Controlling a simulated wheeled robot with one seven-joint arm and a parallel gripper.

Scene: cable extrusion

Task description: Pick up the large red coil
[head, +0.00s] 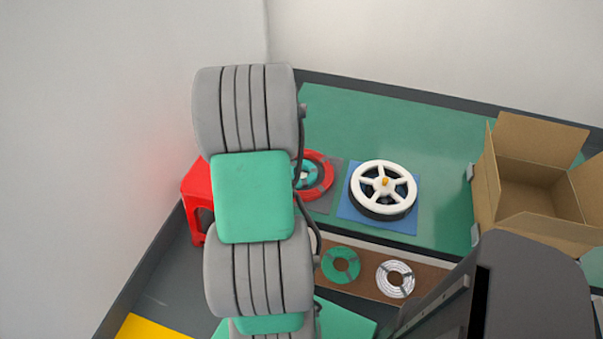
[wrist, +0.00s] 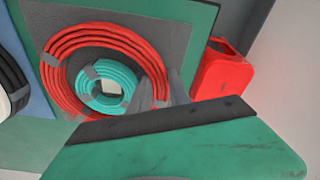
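The large red coil (wrist: 57,75) lies on a grey mat (wrist: 182,38) in the wrist view, with a smaller teal coil (wrist: 88,88) inside its ring. In the head view the red coil (head: 328,177) is partly hidden behind my arm. My gripper (wrist: 163,85) is at the red coil's right rim in the wrist view. Its two grey fingers are apart, one on the inner side of the rim and one on the outer side, with some red showing between them. Contact with the coil cannot be made out. The head view hides my gripper.
A red stool (wrist: 222,72) stands close beside the mat. A white spoked reel (head: 383,187) sits on a blue mat (head: 408,224). An open cardboard box (head: 487,190) is at the right. A green coil (head: 341,265) and a white coil (head: 395,279) lie on a lower brown board.

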